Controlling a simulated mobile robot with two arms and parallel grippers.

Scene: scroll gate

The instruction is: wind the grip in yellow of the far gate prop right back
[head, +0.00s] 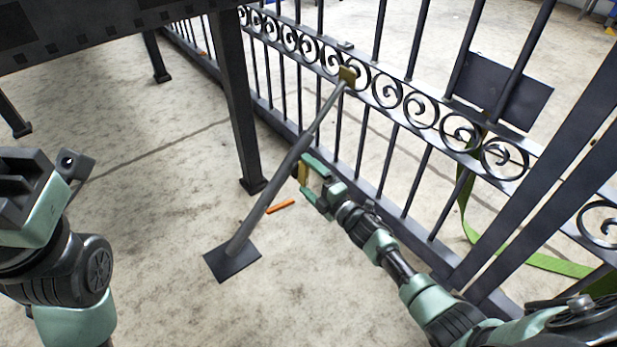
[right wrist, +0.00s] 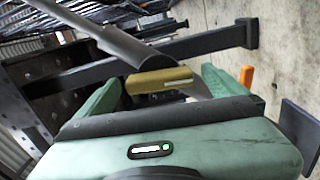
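The gate prop (head: 290,165) is a dark grey bar leaning from a square foot plate (head: 231,262) on the floor up to a brass-coloured end piece (head: 347,76) at the scroll gate (head: 385,95). Its yellow grip (head: 304,173) sits about midway along, partly hidden by my right gripper. My right gripper (head: 309,183) is open, its green fingers on either side of the grip. In the right wrist view the yellow grip (right wrist: 158,80) lies between the fingertips, with a small gap at the right finger.
A dark table-like frame (head: 120,35) stands at upper left, one leg (head: 238,110) close behind the prop. An orange strip (head: 281,206) lies on the floor by the prop. A green strap (head: 545,262) lies beyond the gate. Concrete floor at lower middle is clear.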

